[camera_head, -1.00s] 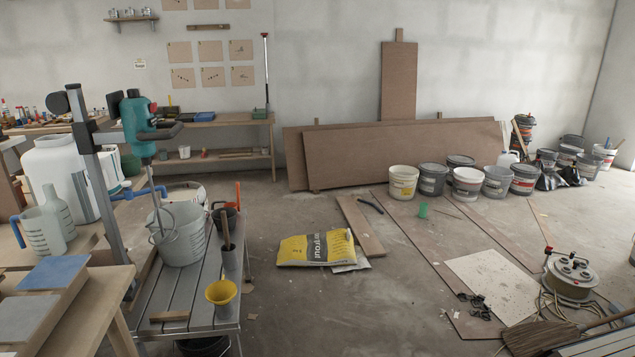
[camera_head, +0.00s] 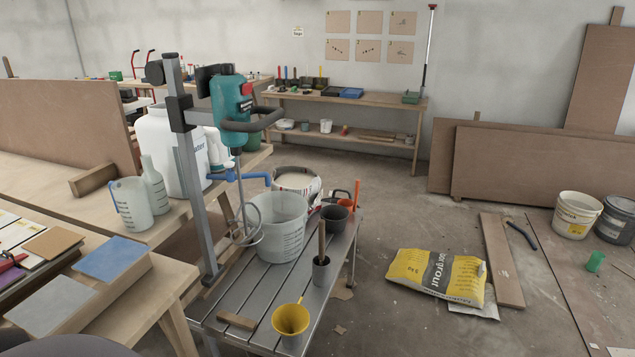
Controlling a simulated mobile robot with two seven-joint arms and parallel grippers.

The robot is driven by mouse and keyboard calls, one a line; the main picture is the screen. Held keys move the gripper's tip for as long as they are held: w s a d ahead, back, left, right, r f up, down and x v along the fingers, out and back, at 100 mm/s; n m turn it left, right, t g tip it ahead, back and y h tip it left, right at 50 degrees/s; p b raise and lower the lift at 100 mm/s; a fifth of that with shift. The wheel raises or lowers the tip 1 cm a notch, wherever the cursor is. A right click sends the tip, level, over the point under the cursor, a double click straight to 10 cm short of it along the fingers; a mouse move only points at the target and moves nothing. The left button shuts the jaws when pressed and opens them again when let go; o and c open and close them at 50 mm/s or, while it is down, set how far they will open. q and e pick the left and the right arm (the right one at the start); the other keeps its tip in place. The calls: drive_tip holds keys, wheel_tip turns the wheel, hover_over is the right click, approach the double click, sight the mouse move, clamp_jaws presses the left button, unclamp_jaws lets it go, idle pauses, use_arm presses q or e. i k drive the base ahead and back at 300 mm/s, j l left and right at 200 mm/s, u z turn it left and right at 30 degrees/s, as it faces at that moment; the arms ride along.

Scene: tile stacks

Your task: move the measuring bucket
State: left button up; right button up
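The measuring bucket (camera_head: 281,228) is a pale, translucent bucket with dark graduation marks. It stands upright on a grey slatted bench (camera_head: 248,285). The whisk of a teal stand mixer (camera_head: 232,105) hangs down at the bucket's left side; I cannot tell whether its tip is inside or beside it. Neither of my grippers is in view.
A yellow funnel (camera_head: 291,319), a grey cup with a stick (camera_head: 321,268) and a dark pot (camera_head: 335,218) share the bench. A wooden table (camera_head: 165,300) lies to the left. A yellow grout bag (camera_head: 438,276) lies on the floor at right.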

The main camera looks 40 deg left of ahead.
sight(284, 214)
drive_tip(key=i+u, duration=0.15)
drive_tip(key=i, duration=0.4)
drive_tip(key=i+l+u, duration=0.2)
drive_tip(key=i, duration=0.35)
drive_tip(key=i+u, duration=0.45)
drive_tip(key=i+l+u, duration=0.2)
drive_tip(key=u, duration=0.3)
drive_tip(key=i+l+u, duration=0.15)
drive_tip(key=u, duration=0.3)
drive_tip(key=i+l+u, duration=0.2)
drive_tip(key=u, duration=0.3)
drive_tip(key=i+l+u, duration=0.2)
drive_tip(key=u, duration=0.25)
drive_tip(key=i+l+u, duration=0.1)
drive_tip(key=l+u, duration=0.35)
drive_tip(key=i+l+u, duration=0.15)
drive_tip(key=l+u, duration=0.5)
drive_tip(key=i+l+u, duration=0.1)
drive_tip(key=l+u, duration=0.25)
